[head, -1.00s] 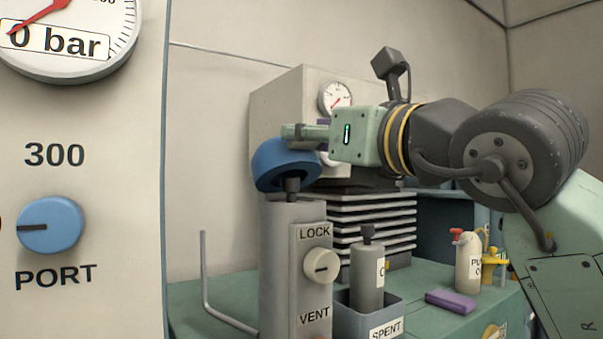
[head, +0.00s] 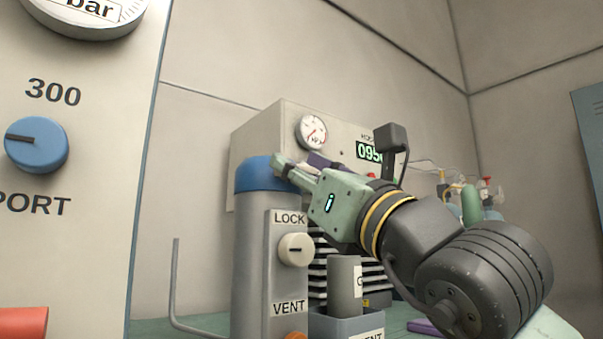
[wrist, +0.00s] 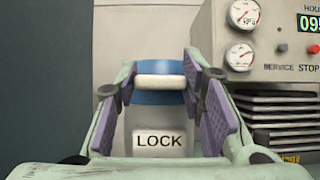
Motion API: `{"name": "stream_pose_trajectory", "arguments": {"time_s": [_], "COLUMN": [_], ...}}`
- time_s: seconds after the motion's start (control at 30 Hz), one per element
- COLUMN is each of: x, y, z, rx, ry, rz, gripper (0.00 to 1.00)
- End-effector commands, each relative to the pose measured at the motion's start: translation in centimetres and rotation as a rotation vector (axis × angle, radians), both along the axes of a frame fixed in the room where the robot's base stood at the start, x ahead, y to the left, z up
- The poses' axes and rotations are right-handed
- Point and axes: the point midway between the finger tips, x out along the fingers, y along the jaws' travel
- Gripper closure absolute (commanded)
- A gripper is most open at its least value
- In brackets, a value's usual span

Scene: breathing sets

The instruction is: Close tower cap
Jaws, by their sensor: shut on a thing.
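The blue tower cap (head: 258,177) sits level on top of the grey tower (head: 252,250), covering its opening. In the wrist view the cap (wrist: 158,98) shows between my fingers, with a pale tab (wrist: 160,81) on its front. My gripper (head: 284,168) is at the cap's right front edge, slanting down from upper left to lower right. Its purple-padded fingers stand on both sides of the tab and are shut on the cap. The finger contact is partly hidden. The tower's front carries a LOCK/VENT plate with a pale knob (head: 296,250), its slot horizontal.
A gauge panel (head: 75,200) with a blue PORT knob stands close at left. A machine (head: 265,135) with gauges and a display stands behind the tower. A grey cylinder (head: 344,285) stands in the SPENT bin right of the tower. A bent rod (head: 176,280) stands at left.

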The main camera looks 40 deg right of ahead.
Motion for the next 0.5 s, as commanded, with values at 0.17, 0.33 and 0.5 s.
{"name": "stream_pose_trajectory", "arguments": {"time_s": [0.17, 0.33, 0.5], "x": [0.21, 0.25, 0.20], "y": [0.11, 0.14, 0.10], "z": [-0.57, -0.68, -0.57], "rx": [0.001, 0.001, 0.001], "ry": [0.014, 0.016, 0.013], "rz": [0.002, 0.002, 0.002], "gripper": [1.00, 1.00, 0.52]}}
